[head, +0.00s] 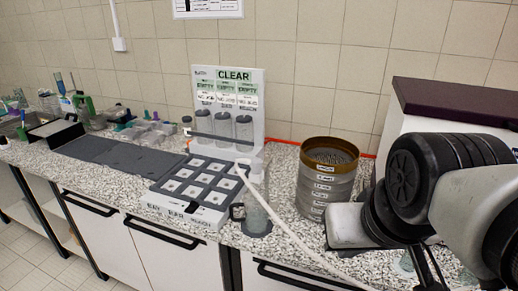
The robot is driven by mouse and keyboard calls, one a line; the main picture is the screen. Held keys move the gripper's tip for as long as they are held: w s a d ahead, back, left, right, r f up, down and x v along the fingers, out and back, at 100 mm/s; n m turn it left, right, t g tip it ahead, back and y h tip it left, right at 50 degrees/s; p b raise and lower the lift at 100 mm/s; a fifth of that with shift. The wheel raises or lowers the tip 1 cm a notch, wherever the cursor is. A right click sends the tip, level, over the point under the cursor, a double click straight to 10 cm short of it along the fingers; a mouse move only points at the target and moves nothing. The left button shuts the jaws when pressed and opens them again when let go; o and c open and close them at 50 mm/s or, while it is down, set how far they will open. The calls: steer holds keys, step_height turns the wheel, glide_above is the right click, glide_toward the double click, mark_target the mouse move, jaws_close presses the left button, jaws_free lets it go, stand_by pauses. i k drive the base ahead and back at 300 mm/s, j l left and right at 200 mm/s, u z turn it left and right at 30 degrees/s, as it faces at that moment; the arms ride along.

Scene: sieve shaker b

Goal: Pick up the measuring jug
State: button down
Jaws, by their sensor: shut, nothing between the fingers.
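The measuring jug (257,214) is a grey, see-through vessel with a dark handle on its left side. It stands upright on the speckled worktop near the front edge, right of the grey tray. A white hose crosses in front of part of it. My gripper (430,268) shows only in part as dark slender pieces at the lower right, under my arm. It is shut and empty, well to the right of the jug and apart from it. Its fingertips are not clear.
A sieve stack (325,185) stands between the jug and my arm. A grey tray with square pads (165,190) lies left of the jug, with a white CLEAR rack (257,95) behind. A dark-topped box (450,102) stands back right. Flat dark mats (120,152) lie further left.

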mark_target(256, 219)
steer(key=z, duration=1.1)
steer(key=j+u, duration=0.1)
steer(key=u, duration=0.4)
steer(key=j+u, duration=0.15)
steer(key=u, duration=0.3)
steer(key=i+u, duration=0.1)
steer(key=u, duration=0.4)
steer(key=i+j+z, duration=0.1)
steer(key=j, duration=0.35)
steer(key=i+j+z, duration=0.15)
steer(key=j, duration=0.3)
steer(key=i+j+z, duration=0.1)
steer(key=j, duration=0.4)
steer(key=i+j+z, duration=0.15)
steer(key=j, duration=0.3)
